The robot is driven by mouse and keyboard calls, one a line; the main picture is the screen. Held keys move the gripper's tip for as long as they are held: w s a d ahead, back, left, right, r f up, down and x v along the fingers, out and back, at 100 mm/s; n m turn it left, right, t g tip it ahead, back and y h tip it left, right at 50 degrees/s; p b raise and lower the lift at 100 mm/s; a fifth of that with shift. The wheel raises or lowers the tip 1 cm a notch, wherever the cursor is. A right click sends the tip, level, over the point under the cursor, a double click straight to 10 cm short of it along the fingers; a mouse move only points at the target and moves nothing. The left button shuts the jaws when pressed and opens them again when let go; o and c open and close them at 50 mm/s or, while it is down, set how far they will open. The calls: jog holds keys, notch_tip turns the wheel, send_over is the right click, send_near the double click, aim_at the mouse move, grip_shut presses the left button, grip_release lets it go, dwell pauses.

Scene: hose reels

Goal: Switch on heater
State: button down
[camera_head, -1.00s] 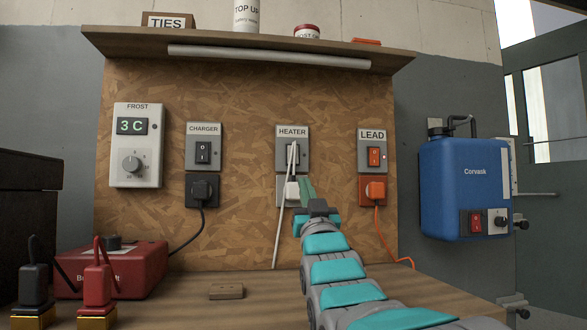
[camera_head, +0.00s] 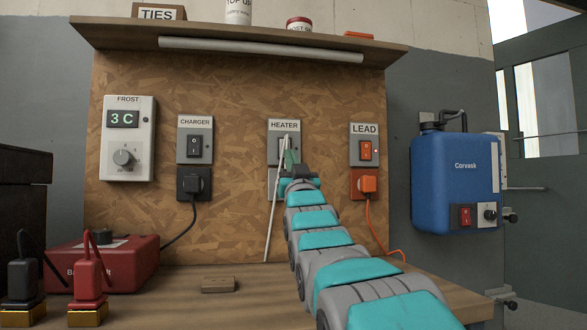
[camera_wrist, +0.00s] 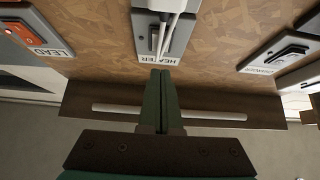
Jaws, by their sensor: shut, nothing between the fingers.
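The grey HEATER switch plate (camera_head: 284,127) is on the chipboard wall, between the CHARGER and LEAD plates. A white cord (camera_head: 271,220) runs up across the front of its switch and hangs down to the bench. The plate shows upside down in the wrist view (camera_wrist: 178,46), with the white plug at the top edge and the cord over the rocker, so the switch's position cannot be told. My gripper (camera_head: 288,158) is shut and empty. In the wrist view its green fingertips (camera_wrist: 161,72) are at the HEATER label edge; contact cannot be told.
The CHARGER switch (camera_head: 194,147) is to the left, the LEAD switch (camera_head: 366,150) to the right with an orange plug below. A FROST thermostat (camera_head: 128,140) reads 3 C. A shelf (camera_head: 240,38) overhangs above. A blue Corvask unit (camera_head: 455,180) stands at right.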

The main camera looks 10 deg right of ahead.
jog(key=shift+w+r, duration=0.1)
jog(key=shift+w, duration=2.35)
jog(key=shift+w+f+t, duration=0.2)
jog(key=shift+w+t, duration=0.1)
jog(key=shift+w, duration=0.1)
jog(key=s+f, duration=0.3)
jog(key=s, duration=1.2)
jog(key=shift+s+f+b, duration=0.15)
jog(key=shift+s+b, duration=0.15)
jog(key=shift+s, duration=0.1)
